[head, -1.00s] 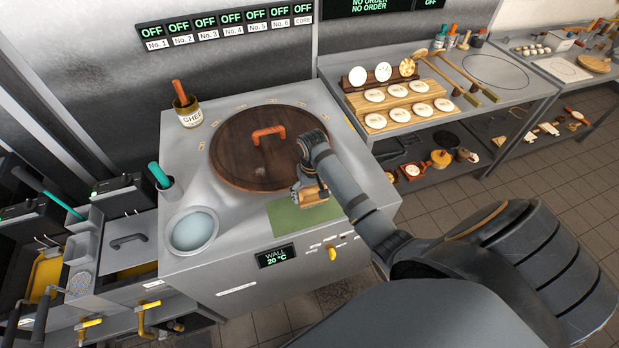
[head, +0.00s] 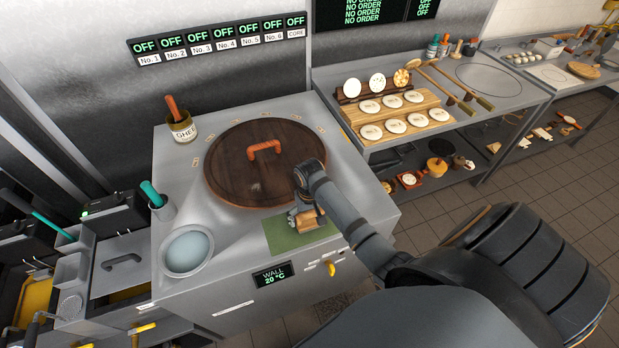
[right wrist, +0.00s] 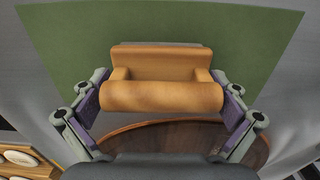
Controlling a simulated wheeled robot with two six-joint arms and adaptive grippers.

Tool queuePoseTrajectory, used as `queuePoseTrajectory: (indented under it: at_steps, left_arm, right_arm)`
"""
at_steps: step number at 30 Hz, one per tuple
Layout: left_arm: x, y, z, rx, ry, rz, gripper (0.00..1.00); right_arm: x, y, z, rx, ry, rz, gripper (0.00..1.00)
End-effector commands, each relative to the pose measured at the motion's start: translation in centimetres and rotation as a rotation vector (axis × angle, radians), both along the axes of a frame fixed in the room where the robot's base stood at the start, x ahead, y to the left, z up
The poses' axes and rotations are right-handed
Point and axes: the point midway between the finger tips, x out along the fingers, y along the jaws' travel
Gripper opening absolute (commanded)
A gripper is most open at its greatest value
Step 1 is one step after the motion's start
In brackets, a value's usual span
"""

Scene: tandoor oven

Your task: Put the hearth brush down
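The tan piece with a bar handle, which I take for the hearth brush, shows in the right wrist view (right wrist: 160,96) and in the head view (head: 313,221). No bristles show. It is over the green mat (head: 283,238) at the counter's front; whether it touches the mat I cannot tell. My right gripper (head: 302,213) has its purple-padded fingers (right wrist: 160,105) at both ends of the handle. They look closed against it, with no clear gap on either side. My left gripper is not in view.
A round wooden lid (head: 265,165) with an orange handle lies just behind my right gripper. A water bowl (head: 188,250), a cup with a teal-handled tool (head: 158,200) and a ghee pot (head: 182,128) stand on the left. A bread rack (head: 395,118) is at the back right.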

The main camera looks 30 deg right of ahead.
Motion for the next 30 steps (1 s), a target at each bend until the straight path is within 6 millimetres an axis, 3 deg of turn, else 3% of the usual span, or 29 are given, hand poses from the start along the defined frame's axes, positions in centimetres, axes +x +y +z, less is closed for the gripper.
queuePoseTrajectory:
  at_steps: [11, 14, 23, 25, 30]
  left_arm:
    - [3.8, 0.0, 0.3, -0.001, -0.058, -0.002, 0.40]
    - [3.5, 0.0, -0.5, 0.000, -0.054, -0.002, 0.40]
    - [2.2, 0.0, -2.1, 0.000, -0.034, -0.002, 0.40]
    - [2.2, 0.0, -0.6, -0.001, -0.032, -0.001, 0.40]
    - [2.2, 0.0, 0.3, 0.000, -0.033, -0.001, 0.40]
  right_arm:
    - [0.1, 0.0, 0.8, -0.001, -0.002, 0.001, 1.00]
    - [0.1, 0.0, 2.4, -0.001, -0.005, 0.002, 1.00]
    - [0.1, -0.1, 9.9, -0.002, -0.005, 0.001, 1.00]
    - [0.0, 0.0, 11.8, 0.000, -0.001, 0.000, 1.00]
    - [0.0, 0.0, 12.7, 0.001, -0.002, 0.000, 1.00]
